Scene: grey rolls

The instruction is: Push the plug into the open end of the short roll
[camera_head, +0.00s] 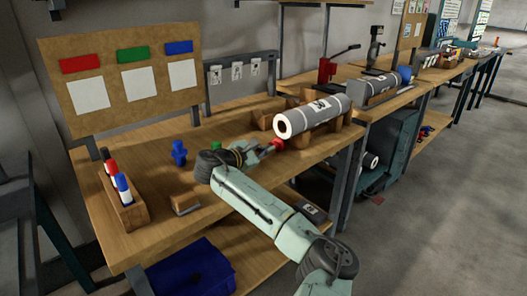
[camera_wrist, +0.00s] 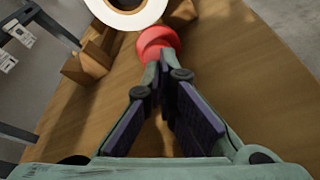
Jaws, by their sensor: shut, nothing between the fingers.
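A grey roll (camera_head: 322,111) with a white end face lies in a wooden cradle on the near bench. Its dark open end faces my gripper, and its white rim (camera_wrist: 128,17) shows at the top of the wrist view. The red plug (camera_head: 277,145) is right at my fingertips, just below and in front of the roll's end. In the wrist view the red plug (camera_wrist: 157,40) is beyond the tips, outside the hole. My gripper (camera_head: 268,150) is shut, with its fingertips (camera_wrist: 160,68) close together behind the plug. Whether they touch it is unclear.
A blue piece (camera_head: 179,152) and a partly hidden green piece (camera_head: 216,146) stand left of my gripper. A wooden holder with markers (camera_head: 124,205) and a brush-like block (camera_head: 184,203) lie near the front edge. Wooden cradle blocks (camera_wrist: 90,60) flank the roll.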

